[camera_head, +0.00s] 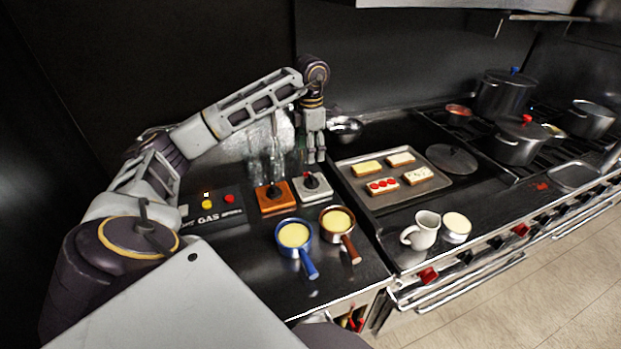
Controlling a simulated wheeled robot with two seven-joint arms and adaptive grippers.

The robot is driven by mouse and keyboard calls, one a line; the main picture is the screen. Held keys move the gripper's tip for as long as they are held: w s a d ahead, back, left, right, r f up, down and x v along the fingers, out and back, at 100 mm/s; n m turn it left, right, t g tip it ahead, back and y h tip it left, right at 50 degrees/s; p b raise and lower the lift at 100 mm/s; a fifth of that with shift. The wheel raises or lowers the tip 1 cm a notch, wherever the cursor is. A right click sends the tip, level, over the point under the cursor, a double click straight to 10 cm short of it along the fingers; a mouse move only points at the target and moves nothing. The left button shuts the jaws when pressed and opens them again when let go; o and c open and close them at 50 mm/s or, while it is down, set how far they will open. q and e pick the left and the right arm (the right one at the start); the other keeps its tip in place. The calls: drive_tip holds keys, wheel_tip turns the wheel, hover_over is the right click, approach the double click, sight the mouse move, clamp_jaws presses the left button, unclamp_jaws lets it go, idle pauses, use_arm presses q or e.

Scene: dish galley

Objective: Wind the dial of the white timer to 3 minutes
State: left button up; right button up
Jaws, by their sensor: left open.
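The white timer (313,187) lies on the dark counter, right of an orange timer (275,197). It is a square block with a dark dial on top and a small red mark by the dial. The dial's exact setting is too small to read. My left gripper (316,158) points down just above and behind the white timer. Its fingers are open and empty, and they look apart from the dial. My right gripper is not in view.
A blue pan (294,235) and a brown pan (337,221) with yellow contents stand in front of the timers. A gas panel (212,207) is at left. A tray of toasts (377,198), a white jug (422,230) and a white cup (456,227) stand at right.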

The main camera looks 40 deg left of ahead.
sight(310, 177)
use_arm(q)
wheel_tip(310, 177, down, 10)
drive_tip(key=shift+r+p, duration=0.1)
drive_tip(key=shift+p, duration=0.3)
drive_tip(key=shift+f, duration=0.95)
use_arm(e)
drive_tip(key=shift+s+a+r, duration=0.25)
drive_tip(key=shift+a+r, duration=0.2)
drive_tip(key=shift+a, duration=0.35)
use_arm(q)
drive_tip(key=c, duration=1)
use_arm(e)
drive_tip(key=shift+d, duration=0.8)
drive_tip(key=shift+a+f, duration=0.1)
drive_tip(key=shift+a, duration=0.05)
